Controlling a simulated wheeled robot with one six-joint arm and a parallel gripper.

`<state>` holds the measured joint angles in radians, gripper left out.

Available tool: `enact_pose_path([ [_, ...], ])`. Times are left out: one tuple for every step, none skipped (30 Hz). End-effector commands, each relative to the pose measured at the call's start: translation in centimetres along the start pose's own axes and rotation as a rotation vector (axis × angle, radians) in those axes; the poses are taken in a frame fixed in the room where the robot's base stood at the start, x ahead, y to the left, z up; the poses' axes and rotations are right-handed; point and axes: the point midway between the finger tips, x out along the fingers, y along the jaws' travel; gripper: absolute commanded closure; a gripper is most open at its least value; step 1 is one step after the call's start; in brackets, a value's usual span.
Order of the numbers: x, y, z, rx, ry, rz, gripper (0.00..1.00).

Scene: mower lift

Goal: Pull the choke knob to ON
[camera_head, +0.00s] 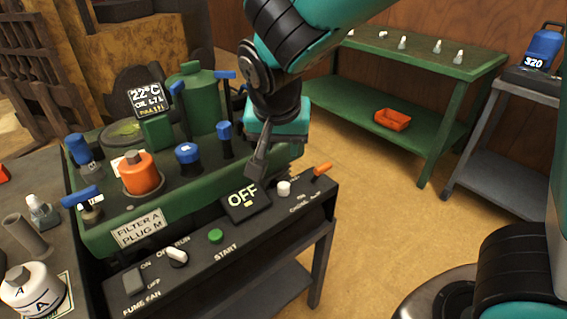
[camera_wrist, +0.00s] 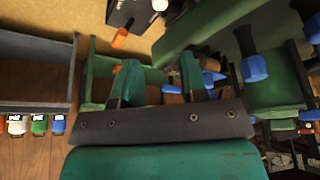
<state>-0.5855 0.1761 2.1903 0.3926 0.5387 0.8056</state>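The dark control panel (camera_head: 190,250) runs along the front of the green machine. At its right end stand a white round knob (camera_head: 284,187) and an orange-handled control (camera_head: 322,169). In the wrist view my gripper's fingers (camera_wrist: 158,78) are spread and hold nothing.
An OFF display (camera_head: 244,198) stands just below my gripper. The panel also has a green START button (camera_head: 215,236) and a white RUN switch (camera_head: 177,256). An orange cap (camera_head: 140,172) and blue-topped parts crowd the machine's left. Floor right of the panel is clear.

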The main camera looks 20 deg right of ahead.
Motion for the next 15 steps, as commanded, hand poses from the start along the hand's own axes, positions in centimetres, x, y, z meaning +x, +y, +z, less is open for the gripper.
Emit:
enact_pose_path([
  [0.1, 0.0, -0.1, 0.006, 0.004, 0.004, 0.60],
  [0.4, -0.1, -0.1, 0.008, 0.005, 0.006, 0.60],
  [0.9, 0.0, -0.1, 0.010, 0.005, 0.007, 0.60],
  [1.4, 0.0, -0.1, 0.010, 0.005, 0.008, 0.60],
  [1.9, 0.0, -0.1, 0.010, 0.005, 0.008, 0.60],
  [2.7, 0.0, -0.1, 0.010, 0.003, 0.009, 0.60],
  [3.3, 0.1, -0.1, 0.010, 0.003, 0.008, 0.60],
  [3.9, 0.0, 0.0, 0.010, 0.003, 0.008, 0.60],
  [4.8, 0.0, -0.1, 0.009, 0.003, 0.008, 0.60],
  [5.6, 0.1, 0.0, 0.010, 0.002, 0.010, 0.60],
  [6.3, 0.1, -0.1, 0.010, 0.003, 0.009, 0.60],
  [7.2, 0.1, 0.0, 0.009, 0.002, 0.009, 0.60],
  [7.9, 0.1, 0.0, 0.009, 0.002, 0.008, 0.60],
  [8.6, 0.1, 0.0, 0.009, 0.001, 0.008, 0.60],
  [9.5, 0.1, 0.0, 0.009, 0.001, 0.008, 0.60],
])
